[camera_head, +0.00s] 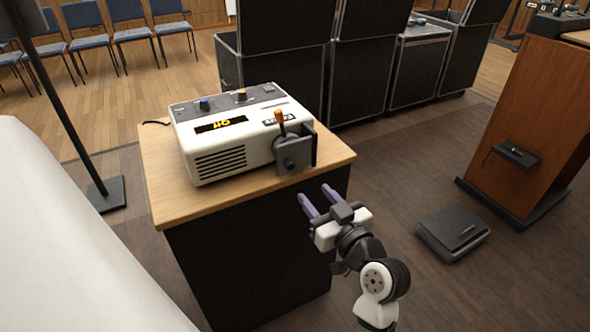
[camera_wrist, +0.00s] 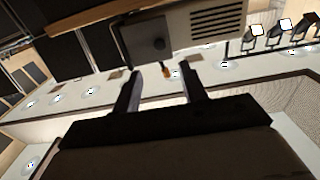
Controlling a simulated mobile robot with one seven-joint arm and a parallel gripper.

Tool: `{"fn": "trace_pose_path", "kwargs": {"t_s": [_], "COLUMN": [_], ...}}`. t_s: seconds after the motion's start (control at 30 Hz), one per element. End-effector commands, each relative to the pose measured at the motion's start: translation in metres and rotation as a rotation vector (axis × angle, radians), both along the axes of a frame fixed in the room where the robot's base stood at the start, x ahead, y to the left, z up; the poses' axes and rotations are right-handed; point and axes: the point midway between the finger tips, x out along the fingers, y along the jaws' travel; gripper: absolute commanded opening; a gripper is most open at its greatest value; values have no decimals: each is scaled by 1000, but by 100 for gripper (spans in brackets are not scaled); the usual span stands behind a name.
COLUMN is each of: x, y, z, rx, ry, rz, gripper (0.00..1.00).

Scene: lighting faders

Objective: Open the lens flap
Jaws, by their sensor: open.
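A white projector-like box (camera_head: 222,155) stands on a wooden-topped stand, with a display (camera_head: 221,124) showing orange characters. A dark grey square flap (camera_head: 294,152) with a round knob sits at the right end of its front face. An orange-tipped lever (camera_head: 280,121) stands just above the flap. The flap looks shut over the lens, and no lens shows. My gripper (camera_head: 314,195) is open and empty, in front of and below the flap, apart from it. In the wrist view the flap (camera_wrist: 155,45) shows beyond the spread fingers (camera_wrist: 160,84), with the lever tip (camera_wrist: 166,72) near them.
The wooden top (camera_head: 165,196) of the stand leaves a narrow strip before the box. Black cases (camera_head: 290,65) stand behind. A dark box (camera_head: 452,231) lies on the floor at right, near a wooden lectern (camera_head: 535,120). A pale surface (camera_head: 60,240) fills the lower left.

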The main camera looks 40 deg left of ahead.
Motion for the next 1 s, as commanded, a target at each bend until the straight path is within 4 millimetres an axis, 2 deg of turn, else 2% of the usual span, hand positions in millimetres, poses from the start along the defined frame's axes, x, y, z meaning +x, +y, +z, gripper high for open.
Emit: {"fn": "trace_pose_path", "kwargs": {"t_s": [0.2,0.43,0.63,0.93,1.0], "x": [18,34,40,40,40], "y": [46,82,96,97,97], "z": [4,3,1,1,1], "rx": [1,1,1,1,2], "ry": [1,0,0,-2,-1], "rz": [3,1,-1,-2,-2], "gripper": [43,43,43,43,34]}}
